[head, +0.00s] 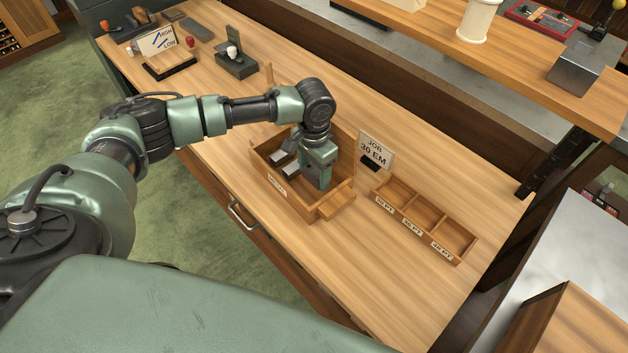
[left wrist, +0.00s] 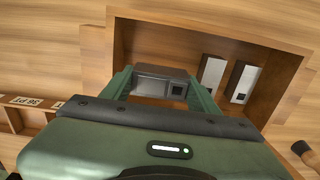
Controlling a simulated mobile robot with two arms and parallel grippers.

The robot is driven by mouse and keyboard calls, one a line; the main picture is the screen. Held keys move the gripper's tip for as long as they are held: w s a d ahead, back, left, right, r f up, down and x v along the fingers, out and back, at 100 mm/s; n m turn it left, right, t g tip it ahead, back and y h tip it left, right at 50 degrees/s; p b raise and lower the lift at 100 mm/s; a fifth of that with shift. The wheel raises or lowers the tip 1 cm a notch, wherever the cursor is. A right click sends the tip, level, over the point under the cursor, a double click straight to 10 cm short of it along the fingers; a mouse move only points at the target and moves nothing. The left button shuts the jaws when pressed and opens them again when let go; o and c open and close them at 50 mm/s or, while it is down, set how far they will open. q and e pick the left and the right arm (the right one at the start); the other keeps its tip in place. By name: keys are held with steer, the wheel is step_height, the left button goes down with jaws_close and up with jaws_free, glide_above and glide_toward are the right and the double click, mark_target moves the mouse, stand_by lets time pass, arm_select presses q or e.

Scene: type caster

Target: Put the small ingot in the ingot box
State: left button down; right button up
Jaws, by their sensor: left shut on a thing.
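My left gripper (head: 320,178) reaches down into the open wooden box with a white label (head: 277,185), towards its right side in the head view. In the left wrist view, the left gripper's fingers (left wrist: 160,90) are shut on a grey metal ingot (left wrist: 160,84) with a dark square mark on its face. I cannot tell whether it touches the box floor. Two other grey ingots lie in the box beside it, one (left wrist: 213,76) nearer the held ingot and one (left wrist: 243,82) further right. The fingers hide the held ingot in the head view.
A three-compartment wooden tray (head: 425,220) with point-size labels stands right of the box, and looks empty. A "JOB 30 EM" card (head: 375,148) stands behind, between them. The bench front right (head: 400,290) is clear. A raised shelf (head: 510,62) runs along the back.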

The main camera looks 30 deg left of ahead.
mark_target(314, 190)
arm_select(q)
steer(key=shift+f, duration=2.15)
steer(key=shift+f, duration=0.1)
steer(key=c, duration=0.7)
jaws_free()
steer(key=shift+f, duration=0.1)
step_height(314, 190, up, 12)
steer(key=shift+r+b, duration=0.2)
steer(key=shift+b, duration=0.1)
